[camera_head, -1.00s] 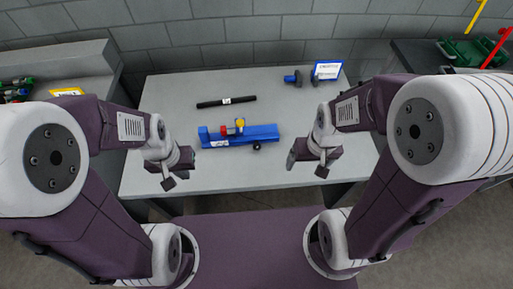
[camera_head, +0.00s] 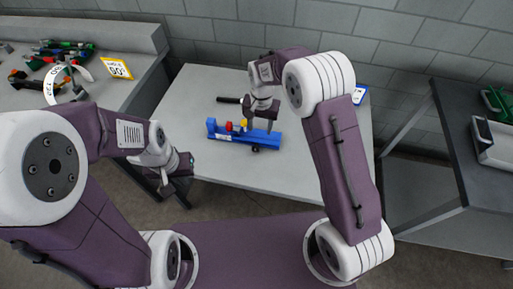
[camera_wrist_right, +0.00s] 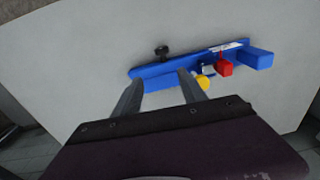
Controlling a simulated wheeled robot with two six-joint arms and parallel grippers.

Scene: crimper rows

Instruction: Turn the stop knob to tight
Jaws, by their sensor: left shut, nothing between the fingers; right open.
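A blue bench fixture (camera_head: 268,138) lies on the grey table, and it also shows in the right wrist view (camera_wrist_right: 258,60). A small black knob (camera_head: 256,149) sticks out at its near side; the wrist view shows it (camera_wrist_right: 162,51) beyond my fingertips. The fixture carries a red part (camera_head: 229,126) and a yellow part (camera_wrist_right: 203,82). My right gripper (camera_wrist_right: 160,77) is open and empty above the fixture, its fingers apart over the blue bar; the head view shows it from behind (camera_head: 267,125). My left gripper (camera_head: 184,180) is shut and empty, off the table's left edge.
A black bar (camera_head: 228,100) lies behind the fixture, partly hidden by my right arm. A side bench with tools (camera_head: 60,48) and a yellow-edged sign (camera_head: 116,68) is at left. The table front is clear.

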